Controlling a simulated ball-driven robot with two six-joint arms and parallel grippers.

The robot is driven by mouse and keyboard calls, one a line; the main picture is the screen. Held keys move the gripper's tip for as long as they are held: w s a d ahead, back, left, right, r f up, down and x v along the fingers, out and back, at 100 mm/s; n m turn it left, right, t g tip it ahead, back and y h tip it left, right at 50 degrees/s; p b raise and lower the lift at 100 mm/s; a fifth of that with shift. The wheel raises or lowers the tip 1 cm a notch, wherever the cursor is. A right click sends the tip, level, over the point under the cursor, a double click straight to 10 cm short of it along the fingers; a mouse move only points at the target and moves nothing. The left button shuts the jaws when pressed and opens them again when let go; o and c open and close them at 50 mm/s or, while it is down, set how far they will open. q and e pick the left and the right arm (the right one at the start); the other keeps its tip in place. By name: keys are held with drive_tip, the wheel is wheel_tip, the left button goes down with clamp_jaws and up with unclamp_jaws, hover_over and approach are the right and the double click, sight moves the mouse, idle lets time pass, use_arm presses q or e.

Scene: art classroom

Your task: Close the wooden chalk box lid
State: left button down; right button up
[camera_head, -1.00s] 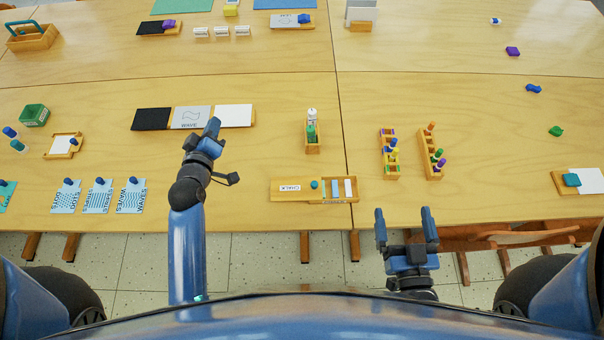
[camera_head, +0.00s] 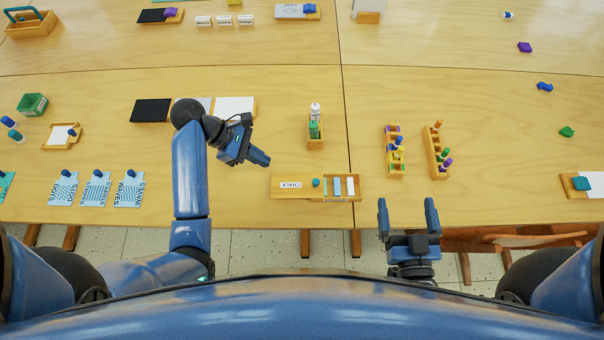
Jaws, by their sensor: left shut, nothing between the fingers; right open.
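The wooden chalk box (camera_head: 345,197) lies near the front edge of the table. Its lid (camera_head: 290,188), marked CHALK and with a small teal knob (camera_head: 316,183), covers about the left half. The right part is open and shows blue, green and white chalk sticks (camera_head: 343,187). My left gripper (camera_head: 262,160) is shut and empty, just above and to the left of the lid in the picture, apart from it. My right gripper (camera_head: 407,208) is open and empty, at the table's front edge, to the right of the box.
A wooden holder with bottles (camera_head: 315,140) stands behind the box. Two racks of coloured pegs (camera_head: 394,165) stand to its right. Several blue pattern cards (camera_head: 96,190) lie at the left. The table between the cards and box is clear under my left arm.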

use_arm(q)
approach(304, 183)
drive_tip(key=x, duration=0.3)
drive_tip(key=shift+s+f, duration=0.1)
drive_tip(key=shift+f, duration=0.25)
drive_tip(key=shift+s+d+f, duration=0.1)
drive_tip(key=shift+d+f, duration=0.05)
drive_tip(key=shift+d, duration=1)
drive_tip(key=shift+s+d+f, duration=0.1)
drive_tip(key=shift+s+d, duration=0.05)
drive_tip(key=shift+d, duration=0.8)
drive_tip(key=shift+d+p, duration=0.3)
drive_tip(key=shift+p, duration=0.15)
drive_tip(key=d+p, duration=0.3)
drive_tip(key=d, duration=0.7)
drive_tip(key=shift+d, duration=0.55)
drive_tip(key=shift+a, duration=0.1)
